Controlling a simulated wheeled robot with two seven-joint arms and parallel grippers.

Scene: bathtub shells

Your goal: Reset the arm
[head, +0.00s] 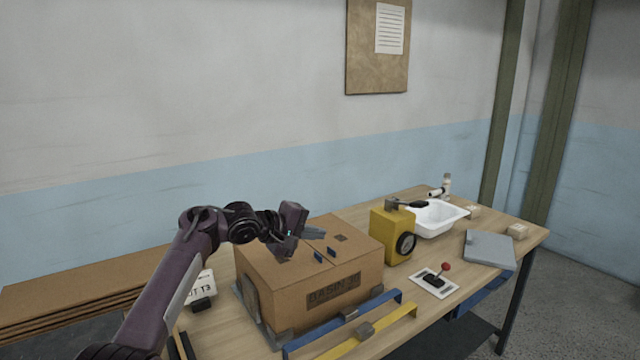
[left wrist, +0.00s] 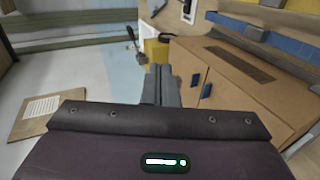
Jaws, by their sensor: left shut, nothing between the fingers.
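My left arm comes in from the lower left in the head view. Its gripper (head: 314,233) is over the top of a closed cardboard box (head: 345,292) marked with a dark label. The fingers are together and hold nothing. In the left wrist view the shut fingers (left wrist: 161,84) point away from the camera, with the cardboard box (left wrist: 225,95) to their right. I cannot tell whether the fingertips touch the box top. My right gripper is in neither view.
The box stands on a wooden table (head: 462,290). Right of it are a yellow machine (head: 391,236), a white basin (head: 436,219), a red-knobbed lever (head: 436,279) and a grey panel (head: 489,248). Blue and yellow rails (head: 372,331) lie along the front. A sign card (head: 201,286) stands left.

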